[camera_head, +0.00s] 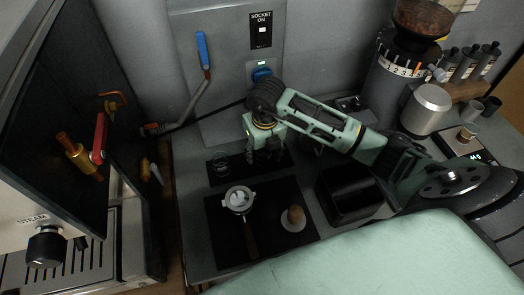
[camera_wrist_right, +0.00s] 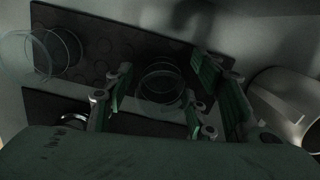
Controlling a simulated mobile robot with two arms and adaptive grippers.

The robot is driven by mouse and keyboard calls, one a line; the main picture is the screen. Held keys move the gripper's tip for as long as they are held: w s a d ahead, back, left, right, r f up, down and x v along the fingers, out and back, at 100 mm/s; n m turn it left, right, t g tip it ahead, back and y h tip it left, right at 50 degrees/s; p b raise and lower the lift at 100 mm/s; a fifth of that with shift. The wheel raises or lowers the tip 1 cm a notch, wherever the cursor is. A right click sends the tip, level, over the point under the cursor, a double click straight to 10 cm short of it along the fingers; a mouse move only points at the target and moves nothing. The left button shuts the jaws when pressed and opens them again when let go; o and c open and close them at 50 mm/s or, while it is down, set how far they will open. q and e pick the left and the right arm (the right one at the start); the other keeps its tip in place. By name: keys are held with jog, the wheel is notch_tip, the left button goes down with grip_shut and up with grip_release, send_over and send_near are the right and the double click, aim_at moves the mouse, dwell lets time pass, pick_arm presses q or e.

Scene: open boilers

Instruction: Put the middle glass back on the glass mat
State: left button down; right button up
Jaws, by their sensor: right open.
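The dark glass mat (camera_head: 222,179) lies at the back of the counter; its round-dimpled surface (camera_wrist_right: 112,42) shows in the wrist view. One clear glass (camera_head: 220,158) stands at the mat's left end; it also shows at the left of the wrist view (camera_wrist_right: 62,52). A second clear glass (camera_wrist_right: 160,80) appears upright on the mat, between the fingers of my open right gripper (camera_wrist_right: 165,98). In the head view the right gripper (camera_head: 266,157) points down over the mat's right part and hides this glass. Contact between fingers and glass cannot be told. My left gripper is not in view.
A black mat (camera_head: 218,222) in front holds a portafilter (camera_head: 240,200) and a tamper (camera_head: 293,216). A black box (camera_head: 348,195) stands to the right. The espresso machine (camera_head: 120,235) is at left, the grinder (camera_head: 398,75) at back right. A metal cup (camera_wrist_right: 288,105) is right of the fingers.

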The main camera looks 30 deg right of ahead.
jog(key=shift+r, duration=0.4)
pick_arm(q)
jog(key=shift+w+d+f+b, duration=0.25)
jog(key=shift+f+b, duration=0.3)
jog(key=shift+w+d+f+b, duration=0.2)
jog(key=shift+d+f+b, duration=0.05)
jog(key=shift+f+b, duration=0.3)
pick_arm(e)
notch_tip(320, 180, up, 11)
jog(key=s, duration=0.1)
jog(key=shift+s+r, duration=0.15)
jog(key=shift+s, duration=0.05)
jog(key=shift+a, duration=0.1)
